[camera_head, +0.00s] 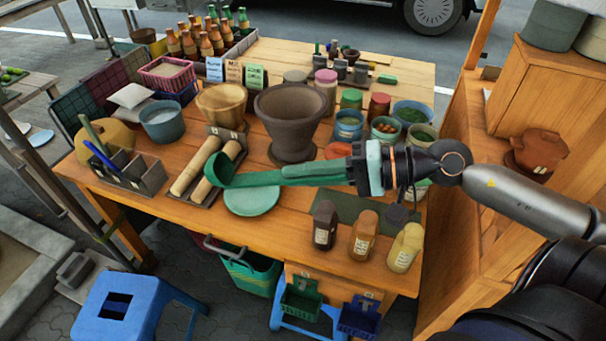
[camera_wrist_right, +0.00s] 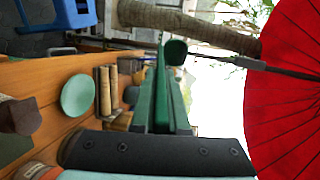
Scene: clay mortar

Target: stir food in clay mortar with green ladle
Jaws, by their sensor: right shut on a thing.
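The clay mortar (camera_head: 289,137) is a dark brown, wide-rimmed bowl standing upright on the wooden table in the head view. Its inside is dark, and I cannot make out food in it. My right gripper (camera_head: 318,174) is in front of and right of the mortar, shut on the handle of the green ladle (camera_head: 219,170). The ladle is held above the table, apart from the mortar, roughly level with its bowl end to the left. The ladle's bowl also shows in the right wrist view (camera_wrist_right: 176,52), beyond my gripper's fingers (camera_wrist_right: 162,105). My left gripper is not in view.
A pale green plate (camera_head: 252,202) lies below the ladle. Wooden rolling pins (camera_head: 195,165) lie in a tray to its left. A wooden bowl (camera_head: 222,105) stands left of the mortar, ingredient bowls (camera_head: 385,128) to its right. Several bottles (camera_head: 362,235) stand at the front right.

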